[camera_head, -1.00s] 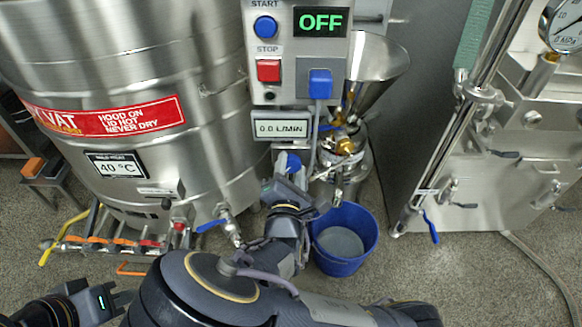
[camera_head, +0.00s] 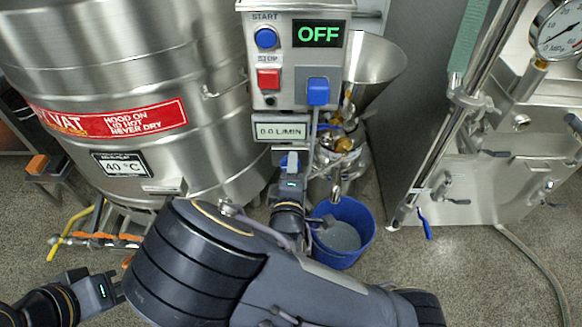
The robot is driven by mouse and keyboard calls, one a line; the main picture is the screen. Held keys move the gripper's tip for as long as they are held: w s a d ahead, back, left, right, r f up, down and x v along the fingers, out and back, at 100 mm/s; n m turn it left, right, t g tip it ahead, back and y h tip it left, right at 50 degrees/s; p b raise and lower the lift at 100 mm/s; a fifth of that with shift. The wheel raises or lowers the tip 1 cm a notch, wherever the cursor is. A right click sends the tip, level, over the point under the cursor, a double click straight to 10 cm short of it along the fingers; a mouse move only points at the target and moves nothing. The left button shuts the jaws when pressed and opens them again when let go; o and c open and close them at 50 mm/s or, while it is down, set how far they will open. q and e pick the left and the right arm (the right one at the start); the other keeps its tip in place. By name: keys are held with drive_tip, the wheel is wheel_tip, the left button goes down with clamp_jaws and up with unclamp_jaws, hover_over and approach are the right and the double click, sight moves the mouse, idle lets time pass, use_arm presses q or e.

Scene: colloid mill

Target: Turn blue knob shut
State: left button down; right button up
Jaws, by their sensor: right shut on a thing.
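The blue knob (camera_head: 284,160) sits below the flow display, at the left of the steel mill body. Only bits of its blue show around my fingers. My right gripper (camera_head: 290,168) is at the knob and shut on it, with its arm reaching up from the bottom of the view. My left gripper (camera_head: 116,286) is at the lower left, far from the knob and near nothing. Its fingers are too small to tell open from shut.
The control box (camera_head: 298,55) above shows OFF, and the display (camera_head: 280,131) reads 0.0 L/MIN. A steel vat (camera_head: 150,60) stands left. A blue bucket (camera_head: 366,228) is on the floor right of my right wrist. A steel funnel (camera_head: 378,65) stands behind.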

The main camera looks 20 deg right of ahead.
drive_tip(key=shift+a+f+m+t+y+b, duration=0.15)
drive_tip(key=shift+m+y+b, duration=0.35)
drive_tip(key=shift+m+b, duration=2.65)
drive_tip(key=shift+d+f+m+t+y+b, duration=0.15)
drive_tip(key=shift+m+y+b, duration=0.55)
drive_tip(key=shift+m, duration=4.65)
drive_tip(key=shift+a, duration=0.1)
drive_tip(key=o, duration=1)
drive_tip(key=shift+r, duration=0.1)
drive_tip(key=s+a+p, duration=0.1)
drive_tip(key=s, duration=0.6)
drive_tip(key=shift+s+a+r, duration=0.15)
drive_tip(key=shift+s+a, duration=0.2)
